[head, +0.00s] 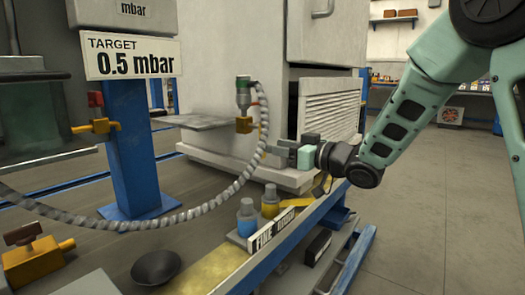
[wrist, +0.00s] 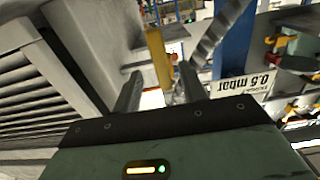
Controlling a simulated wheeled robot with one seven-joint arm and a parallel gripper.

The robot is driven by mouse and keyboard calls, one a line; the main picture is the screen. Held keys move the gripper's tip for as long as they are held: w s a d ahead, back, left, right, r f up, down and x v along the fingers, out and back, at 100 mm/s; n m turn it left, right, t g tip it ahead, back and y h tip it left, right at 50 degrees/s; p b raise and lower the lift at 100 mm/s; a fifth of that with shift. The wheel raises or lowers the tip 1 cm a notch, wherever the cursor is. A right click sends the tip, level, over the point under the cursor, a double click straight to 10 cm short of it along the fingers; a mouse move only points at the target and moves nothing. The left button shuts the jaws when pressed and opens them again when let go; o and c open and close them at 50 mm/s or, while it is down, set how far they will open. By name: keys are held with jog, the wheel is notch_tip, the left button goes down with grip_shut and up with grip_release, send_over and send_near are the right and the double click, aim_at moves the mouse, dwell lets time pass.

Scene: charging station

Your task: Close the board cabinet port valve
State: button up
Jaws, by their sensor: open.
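My gripper (head: 273,150) is open, to the right of and a little below this fitting, in front of the cabinet. In the wrist view, a yellow bar (wrist: 159,58) with a red bit beside it shows beyond and between my open fingers (wrist: 160,78). Contact is not visible.
A yellow valve with a red handle (head: 97,126) is on the blue post (head: 135,155). Another yellow valve (head: 35,262) stands at the lower left. Two bottles (head: 247,218) stand on the bench below my gripper. The hose sags across the left. Floor (head: 430,200) at right is clear.

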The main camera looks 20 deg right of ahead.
aim_at(264, 143)
jog(key=b+x, duration=0.1)
jog(key=x, duration=0.5)
jog(key=shift+c, duration=0.3)
grip_shut()
